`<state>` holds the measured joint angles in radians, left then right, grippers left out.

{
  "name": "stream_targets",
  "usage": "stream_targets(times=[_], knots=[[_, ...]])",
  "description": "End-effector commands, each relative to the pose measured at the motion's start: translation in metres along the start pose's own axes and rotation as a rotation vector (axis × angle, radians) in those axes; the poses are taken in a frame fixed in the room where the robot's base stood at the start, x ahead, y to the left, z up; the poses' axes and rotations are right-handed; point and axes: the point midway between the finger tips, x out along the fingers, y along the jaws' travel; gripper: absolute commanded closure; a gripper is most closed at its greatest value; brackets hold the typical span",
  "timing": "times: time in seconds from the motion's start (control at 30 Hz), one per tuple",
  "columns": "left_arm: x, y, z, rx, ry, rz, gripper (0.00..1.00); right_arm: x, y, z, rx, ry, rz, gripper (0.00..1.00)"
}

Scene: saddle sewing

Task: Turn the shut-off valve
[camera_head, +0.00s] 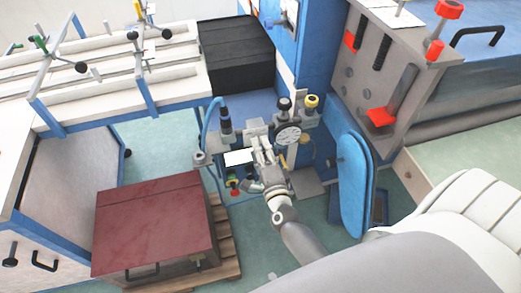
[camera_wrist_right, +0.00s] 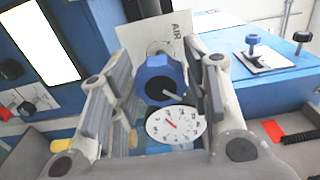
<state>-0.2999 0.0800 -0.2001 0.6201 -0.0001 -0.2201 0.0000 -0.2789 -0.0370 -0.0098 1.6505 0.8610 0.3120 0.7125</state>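A blue valve body with a dark round centre and a short grey lever (camera_wrist_right: 160,78) shows in the right wrist view, in front of a white plate marked AIR (camera_wrist_right: 180,28). It appears to be the shut-off valve. My right gripper (camera_wrist_right: 158,72) has its fingers spread on either side of it; whether they touch it I cannot tell. In the head view my right gripper (camera_head: 262,150) is at the air fittings, beside a round gauge (camera_head: 289,135), and hides the valve. The gauge also shows in the right wrist view (camera_wrist_right: 175,125). My left gripper is not in view.
A blue rounded panel (camera_head: 352,180) is to the right. A dark red box (camera_head: 155,222) on a pallet is at the left. Green floor shows between them.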

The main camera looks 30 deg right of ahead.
Motion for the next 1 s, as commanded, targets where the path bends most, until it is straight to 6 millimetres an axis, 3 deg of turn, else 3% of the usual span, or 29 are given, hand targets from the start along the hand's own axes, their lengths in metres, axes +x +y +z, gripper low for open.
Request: stream_targets(times=[0.47, 1.0], knots=[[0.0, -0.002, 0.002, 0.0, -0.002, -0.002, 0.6, -0.006, 0.0, 0.0, -0.002, 0.0, 0.001, 0.42], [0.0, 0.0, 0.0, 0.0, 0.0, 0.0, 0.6, -0.103, 0.001, 0.0, -0.002, -0.001, 0.002, 0.42]])
